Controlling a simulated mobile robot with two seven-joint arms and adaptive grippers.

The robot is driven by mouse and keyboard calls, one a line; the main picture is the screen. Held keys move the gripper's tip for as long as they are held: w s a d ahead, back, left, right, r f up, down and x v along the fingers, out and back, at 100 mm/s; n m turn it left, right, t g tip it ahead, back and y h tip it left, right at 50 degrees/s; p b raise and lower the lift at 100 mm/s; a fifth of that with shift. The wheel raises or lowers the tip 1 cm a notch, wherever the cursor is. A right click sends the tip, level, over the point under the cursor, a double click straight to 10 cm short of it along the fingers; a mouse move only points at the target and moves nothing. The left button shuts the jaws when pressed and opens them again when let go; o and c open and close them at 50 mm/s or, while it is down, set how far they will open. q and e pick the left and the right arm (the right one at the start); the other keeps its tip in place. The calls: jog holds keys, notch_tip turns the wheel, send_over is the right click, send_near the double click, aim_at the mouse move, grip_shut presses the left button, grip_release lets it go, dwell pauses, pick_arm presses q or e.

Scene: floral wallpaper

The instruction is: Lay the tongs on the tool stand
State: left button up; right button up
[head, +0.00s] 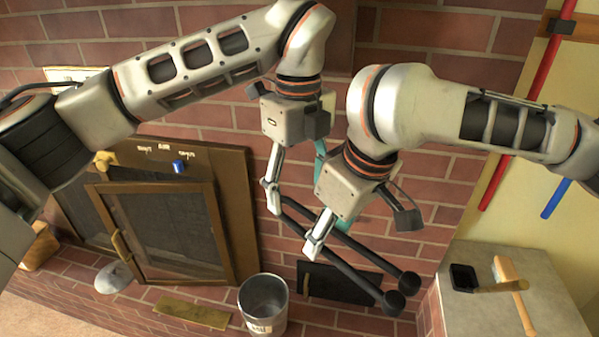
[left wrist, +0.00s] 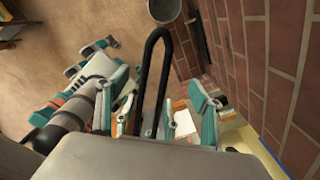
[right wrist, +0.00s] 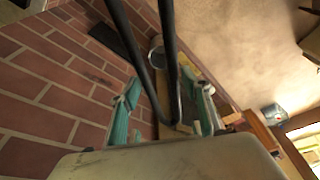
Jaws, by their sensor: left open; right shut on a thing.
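The black tongs (head: 345,262) hang in the air, slanting down to the right, with two long arms ending in round knobs. My right gripper (head: 332,238) is shut on the tongs. My left gripper (head: 297,182) is open, close by at the upper end of the tongs; the picture leaves contact unclear. I cannot clearly make out which thing is the tool stand.
A metal bucket (head: 263,302) stands below, beside a framed fireplace door (head: 165,235). A black panel (head: 335,284) is behind the tongs. A grey block (head: 470,315) at right bears a wooden-handled brush (head: 513,290) and a small black box (head: 464,277). A brick wall (head: 220,115) is behind.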

aim_at(299, 207)
pick_arm(q)
jog(key=shift+f, duration=2.05)
jog(key=c, duration=1.5)
jog(key=shift+d, duration=0.1)
jog(key=shift+c, duration=0.2)
pick_arm(e)
jog(key=o, duration=1.4)
jog(key=shift+s+a, duration=0.1)
jog(key=shift+o, duration=0.6)
jog(key=shift+r, duration=0.1)
